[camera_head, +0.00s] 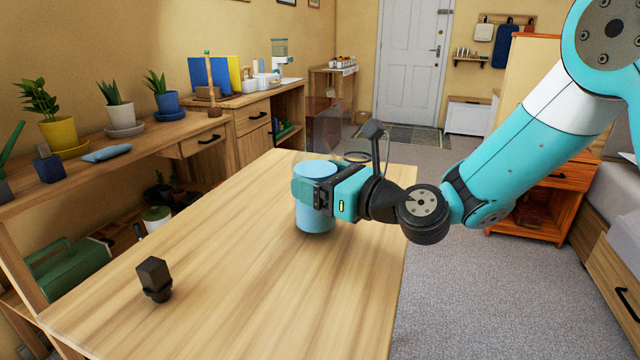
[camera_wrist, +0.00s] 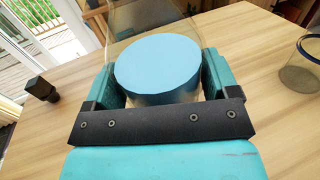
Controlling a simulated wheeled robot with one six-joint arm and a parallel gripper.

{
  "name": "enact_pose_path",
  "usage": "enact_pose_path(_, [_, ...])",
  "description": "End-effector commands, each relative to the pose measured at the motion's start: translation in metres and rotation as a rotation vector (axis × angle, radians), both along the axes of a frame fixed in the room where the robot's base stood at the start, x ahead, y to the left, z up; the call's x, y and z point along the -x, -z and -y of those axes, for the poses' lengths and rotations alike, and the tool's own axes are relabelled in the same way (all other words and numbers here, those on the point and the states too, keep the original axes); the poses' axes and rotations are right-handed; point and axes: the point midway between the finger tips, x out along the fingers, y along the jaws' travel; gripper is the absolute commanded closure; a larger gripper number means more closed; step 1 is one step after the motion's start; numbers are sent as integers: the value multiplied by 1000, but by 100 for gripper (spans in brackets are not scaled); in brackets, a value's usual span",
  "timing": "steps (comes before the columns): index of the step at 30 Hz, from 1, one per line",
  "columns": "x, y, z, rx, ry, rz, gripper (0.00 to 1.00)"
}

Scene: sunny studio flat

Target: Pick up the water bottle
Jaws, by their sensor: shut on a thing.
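The water bottle (camera_head: 314,216) appears as a light-blue upright cylinder with a flat round top. My gripper (camera_head: 318,192) is shut on its side, reaching in from the right. In the wrist view the blue round face (camera_wrist: 157,64) sits between the two teal fingers (camera_wrist: 157,88). A faint clear shape (camera_head: 325,128) rises above the blue part; I cannot tell for sure whether it belongs to the bottle. The bottle's underside is at or close to the tabletop (camera_head: 230,270); I cannot tell whether it touches.
A small dark block-like object (camera_head: 154,278) stands near the table's front left. A clear glass with a dark blue rim (camera_wrist: 302,66) stands beyond the bottle. Potted plants (camera_head: 116,108) line a shelf at left. The middle and front of the table are mostly clear.

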Motion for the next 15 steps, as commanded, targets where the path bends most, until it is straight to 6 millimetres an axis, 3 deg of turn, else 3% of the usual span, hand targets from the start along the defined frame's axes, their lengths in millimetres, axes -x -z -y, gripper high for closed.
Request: enact_pose_path(15, [0,-133,-1,-4,-1,11,72])
